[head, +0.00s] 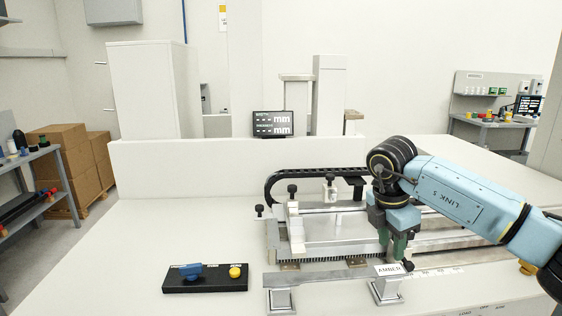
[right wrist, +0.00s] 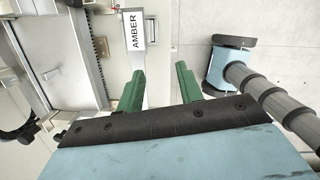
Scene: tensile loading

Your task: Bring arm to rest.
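My right arm comes in from the right in the head view. Its gripper (head: 397,258) has green fingers and points down beside the right end of a flat metal strip (head: 335,275). The strip lies across two small metal stands (head: 280,298), (head: 386,290), with a white AMBER label (head: 388,269) at its right end. In the right wrist view the gripper (right wrist: 158,76) has a clear gap between its fingers and holds nothing. The label (right wrist: 134,31) shows beyond the left finger there. My left gripper is in neither view.
A metal machine bed (head: 335,228) with a black cable chain (head: 315,173) lies just behind the strip. A black control box (head: 205,284) with blue and yellow knobs is at front left. A small display (head: 272,124) stands behind. The white tabletop is clear at left.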

